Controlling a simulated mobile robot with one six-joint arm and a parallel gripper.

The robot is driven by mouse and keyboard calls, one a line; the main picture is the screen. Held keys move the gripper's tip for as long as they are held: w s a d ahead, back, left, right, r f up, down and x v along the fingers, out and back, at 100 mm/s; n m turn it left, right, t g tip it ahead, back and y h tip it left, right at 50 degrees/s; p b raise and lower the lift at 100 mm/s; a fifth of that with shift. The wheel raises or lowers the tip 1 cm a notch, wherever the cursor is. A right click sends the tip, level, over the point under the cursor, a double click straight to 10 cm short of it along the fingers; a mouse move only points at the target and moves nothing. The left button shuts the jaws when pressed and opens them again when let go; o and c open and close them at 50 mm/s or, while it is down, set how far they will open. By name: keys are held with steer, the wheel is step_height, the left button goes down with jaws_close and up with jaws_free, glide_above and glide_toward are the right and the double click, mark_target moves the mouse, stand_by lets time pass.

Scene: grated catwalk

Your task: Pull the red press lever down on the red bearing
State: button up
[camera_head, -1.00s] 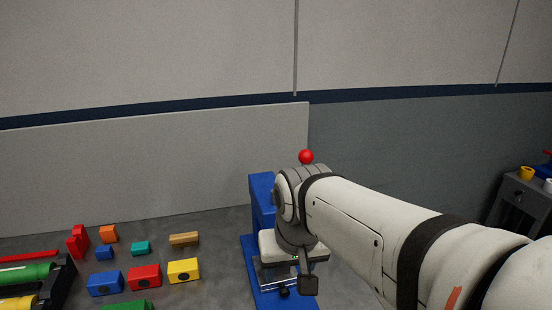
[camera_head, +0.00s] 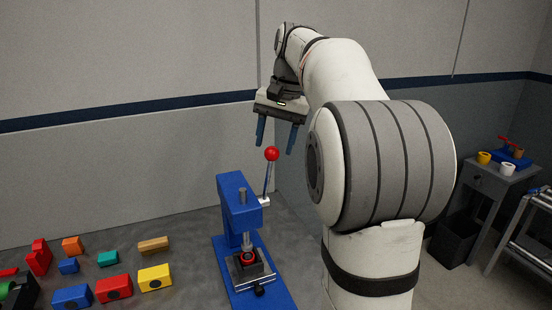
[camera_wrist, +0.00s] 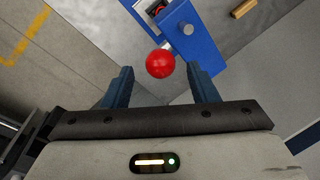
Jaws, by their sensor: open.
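The blue press (camera_head: 236,200) stands on the grey bench. Its lever (camera_head: 267,178) rises from the press's right side, nearly upright, and ends in a red ball knob (camera_head: 272,153). A red ring-shaped bearing (camera_head: 247,258) sits in the holder on the press base, under the ram. My gripper (camera_head: 276,140) is above the knob, fingers pointing down and apart. In the wrist view the knob (camera_wrist: 160,63) appears between the two fingertips (camera_wrist: 160,76), with no clear contact. The blue press also shows beyond it there (camera_wrist: 195,35); the bearing is only partly visible.
Several coloured blocks, including a yellow one (camera_head: 154,278) and a red one (camera_head: 114,288), lie left of the press. A wall panel stands behind the bench. A side table (camera_head: 490,180) with a yellow and a white ring is at the right.

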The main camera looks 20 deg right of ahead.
mark_target(271, 159)
steer(key=shift+w+a+f, duration=0.1)
steer(key=shift+a+f, duration=0.05)
steer(key=shift+f, duration=0.75)
steer(key=shift+w+a+f, duration=0.1)
steer(key=shift+a+f, duration=0.05)
steer(key=shift+f, duration=0.7)
steer(key=shift+w+a+f, duration=0.1)
steer(key=shift+a+f, duration=0.05)
steer(key=shift+f, duration=0.75)
